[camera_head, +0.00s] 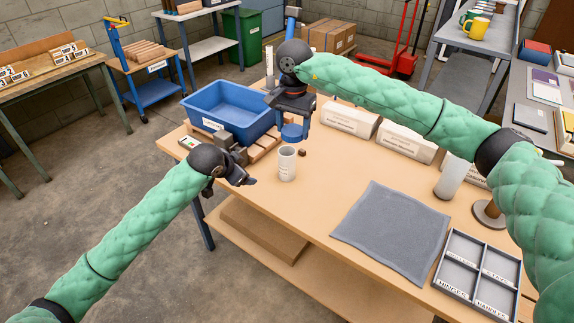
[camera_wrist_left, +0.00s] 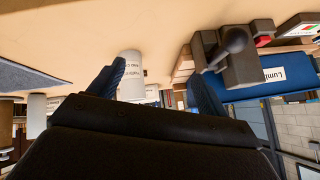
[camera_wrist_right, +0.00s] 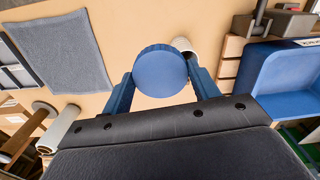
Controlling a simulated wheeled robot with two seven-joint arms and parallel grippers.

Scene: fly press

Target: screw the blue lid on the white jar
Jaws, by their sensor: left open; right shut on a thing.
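The white jar (camera_head: 287,163) stands upright and uncovered on the wooden table; it also shows in the left wrist view (camera_wrist_left: 131,66) and partly behind the lid in the right wrist view (camera_wrist_right: 184,46). My right gripper (camera_head: 293,126) is shut on the round blue lid (camera_wrist_right: 160,70), held above the jar and apart from it. The lid also shows in the head view (camera_head: 292,132). My left gripper (camera_head: 252,181) is open and empty, low beside the jar on its left. In the left wrist view the jar appears between the fingers, nearer the left one.
A blue bin (camera_head: 232,108) and a dark grey metal device (camera_head: 233,150) stand close behind my left gripper. A small dark object (camera_head: 303,152) lies near the jar. A grey mat (camera_head: 393,232), divided tray (camera_head: 478,275) and white cylinder (camera_head: 451,178) are to the right.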

